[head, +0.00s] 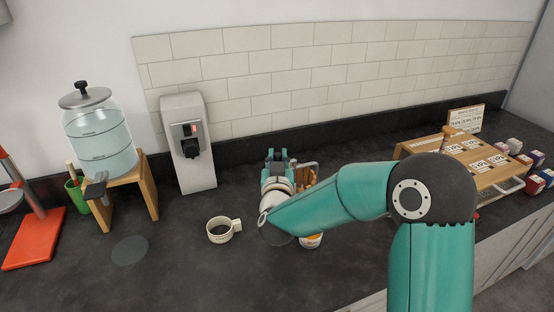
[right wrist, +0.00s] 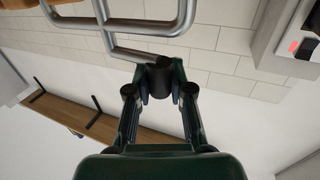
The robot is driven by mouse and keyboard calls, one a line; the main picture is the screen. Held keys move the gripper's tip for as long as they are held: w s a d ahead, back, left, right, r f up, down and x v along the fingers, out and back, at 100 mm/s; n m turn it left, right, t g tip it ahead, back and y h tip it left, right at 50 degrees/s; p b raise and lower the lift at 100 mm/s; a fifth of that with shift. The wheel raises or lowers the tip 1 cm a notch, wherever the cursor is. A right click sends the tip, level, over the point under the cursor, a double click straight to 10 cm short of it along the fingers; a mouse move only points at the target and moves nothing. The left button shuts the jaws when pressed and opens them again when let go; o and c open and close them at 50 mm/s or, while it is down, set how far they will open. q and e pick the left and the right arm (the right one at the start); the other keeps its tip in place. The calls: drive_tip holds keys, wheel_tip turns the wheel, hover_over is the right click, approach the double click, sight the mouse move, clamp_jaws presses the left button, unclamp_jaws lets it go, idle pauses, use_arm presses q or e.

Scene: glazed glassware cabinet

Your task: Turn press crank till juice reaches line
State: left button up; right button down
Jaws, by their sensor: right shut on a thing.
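My right gripper (head: 277,158) reaches over the counter and is shut on the dark knob (right wrist: 160,80) of the crank. In the right wrist view the fingers (right wrist: 159,92) close on this knob from both sides, at the end of a bent grey metal crank bar (right wrist: 148,53). The press, with orange-brown parts (head: 307,178), stands right beside the gripper in the head view, mostly hidden behind my arm. A small cup with an orange band (head: 312,241) shows below my forearm. Its juice level and any line are not visible. My left gripper is out of view.
A cream mug (head: 222,230) stands left of my arm. A grey dispenser (head: 188,145) and a water jar (head: 98,135) on a wooden stand are behind. A red-based stand (head: 35,238) is far left. A wooden rack (head: 470,165) with small boxes is right.

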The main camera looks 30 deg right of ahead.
drive_tip(key=m+g+h, duration=0.1)
drive_tip(key=w+m+g+h, duration=0.1)
drive_tip(key=shift+w+m+g+h, duration=0.25)
drive_tip(key=shift+m+g+h, duration=0.05)
drive_tip(key=shift+h, duration=0.1)
drive_tip(key=m+g+h, duration=0.1)
drive_tip(key=g, duration=0.1)
drive_tip(key=w+m+g+h, duration=0.1)
drive_tip(key=shift+d+r+m+h+p, duration=0.1)
drive_tip(key=shift+d+m+h+p, duration=0.2)
drive_tip(key=shift+p, duration=0.1)
drive_tip(key=m+g+p, duration=0.1)
drive_tip(key=g, duration=0.1)
drive_tip(key=d+m+g+h, duration=0.1)
drive_tip(key=g, duration=0.1)
drive_tip(key=w+m+g+h+p, duration=0.1)
drive_tip(key=m+g, duration=0.1)
drive_tip(key=shift+w+d+g+p, duration=0.1)
drive_tip(key=shift+d+g+p, duration=0.05)
drive_tip(key=shift+g+p, duration=0.2)
drive_tip(key=shift+w+d+m+g+p, duration=0.1)
drive_tip(key=shift+d+m+g+p, duration=0.15)
drive_tip(key=shift+m+g+p, duration=0.4)
drive_tip(key=shift+w+d+m+g+p, duration=0.1)
drive_tip(key=shift+d+m+g+p, duration=0.15)
drive_tip(key=shift+m+g, duration=0.65)
